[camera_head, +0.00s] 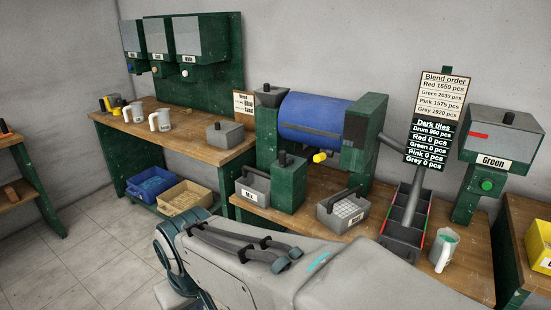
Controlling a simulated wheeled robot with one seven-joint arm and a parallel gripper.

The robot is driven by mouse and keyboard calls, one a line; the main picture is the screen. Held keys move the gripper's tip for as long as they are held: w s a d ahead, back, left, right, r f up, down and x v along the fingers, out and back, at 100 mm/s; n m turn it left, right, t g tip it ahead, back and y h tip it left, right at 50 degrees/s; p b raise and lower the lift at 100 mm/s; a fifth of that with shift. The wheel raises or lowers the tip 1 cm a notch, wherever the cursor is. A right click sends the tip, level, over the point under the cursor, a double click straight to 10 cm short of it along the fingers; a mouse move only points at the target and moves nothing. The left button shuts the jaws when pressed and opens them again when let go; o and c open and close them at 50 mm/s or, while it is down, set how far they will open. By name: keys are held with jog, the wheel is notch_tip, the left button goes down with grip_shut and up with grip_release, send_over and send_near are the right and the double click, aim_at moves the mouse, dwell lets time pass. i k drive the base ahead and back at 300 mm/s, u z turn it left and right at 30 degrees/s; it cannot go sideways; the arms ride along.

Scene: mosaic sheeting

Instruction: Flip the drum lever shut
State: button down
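The blue drum (316,115) lies on its side between two green uprights on the wooden bench, right of centre. A short yellow knob (319,157) sticks out low on the drum's front. It looks like the end of the drum lever, but I cannot tell whether the lever is open or shut. A dark band runs along the drum's lower front. My gripper is not clearly in view. Grey parts of my own body fill the bottom middle, well in front of the drum, and hide the bench's front edge.
A green post (289,185) with a dark knob stands in front of the drum's left side. A divided chute tray (403,222) and a white jug (444,249) stand right. A sign (436,117) rises behind the tray.

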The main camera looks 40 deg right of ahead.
aim_at(318, 157)
jog(key=z, duration=0.7)
jog(key=i, duration=0.65)
jog(key=z, duration=1.05)
jog(key=i, duration=0.45)
jog(key=z, duration=0.25)
jog(key=k, duration=0.5)
jog(key=z, duration=1.6)
jog(key=i, duration=0.9)
jog(key=u, duration=1.45)
